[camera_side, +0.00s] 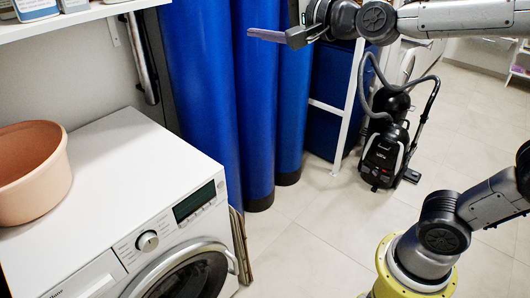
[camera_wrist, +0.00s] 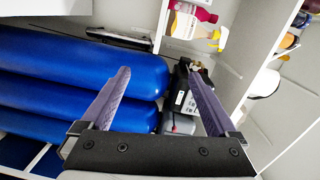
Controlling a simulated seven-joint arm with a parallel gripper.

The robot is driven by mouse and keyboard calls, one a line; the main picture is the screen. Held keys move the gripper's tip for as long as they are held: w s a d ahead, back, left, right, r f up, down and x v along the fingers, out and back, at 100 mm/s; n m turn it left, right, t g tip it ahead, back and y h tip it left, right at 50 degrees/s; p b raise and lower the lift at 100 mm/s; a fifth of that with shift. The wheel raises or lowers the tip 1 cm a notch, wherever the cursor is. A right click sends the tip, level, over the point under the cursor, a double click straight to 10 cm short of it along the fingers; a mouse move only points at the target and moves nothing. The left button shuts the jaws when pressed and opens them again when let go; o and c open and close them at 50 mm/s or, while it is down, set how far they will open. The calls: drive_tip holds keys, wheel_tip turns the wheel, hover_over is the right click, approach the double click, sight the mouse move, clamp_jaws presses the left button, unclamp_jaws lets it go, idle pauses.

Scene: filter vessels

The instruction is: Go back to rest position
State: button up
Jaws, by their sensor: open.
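My gripper (camera_side: 268,36) is at the top of the side view, raised in front of the blue filter vessels. Its purple-grey fingers point left. In the wrist view my gripper (camera_wrist: 163,98) has its two fingers spread wide apart with nothing held between them. Several tall blue filter vessels (camera_side: 206,100) stand side by side against the wall with dark bases. They also show in the wrist view (camera_wrist: 75,75), lying across the left side of the picture. The vessels' tops are out of the side view.
A white washing machine (camera_side: 125,190) with a peach tub (camera_side: 32,178) on top stands left. A shelf (camera_side: 70,20) with containers is above it. A black vacuum cleaner (camera_side: 385,145) stands on the floor by a white rack (camera_side: 348,110). Bottles (camera_wrist: 188,20) show in the wrist view. The floor centre is clear.

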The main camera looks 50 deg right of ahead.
drive_tip(key=s+d+f+n+g, duration=0.1)
drive_tip(key=s+f+n+g, duration=0.5)
drive_tip(key=s+f, duration=0.5)
drive_tip(key=s+d+f+n+g, duration=0.2)
drive_tip(key=s+f+n+g, duration=0.3)
drive_tip(key=s+f+n, duration=0.5)
drive_tip(key=s+f, duration=0.1)
drive_tip(key=s, duration=0.3)
drive_tip(key=shift+s+d+g+h, duration=0.25)
drive_tip(key=shift+d+g+h, duration=0.05)
drive_tip(key=shift+g, duration=0.1)
drive_tip(key=shift+f, duration=0.1)
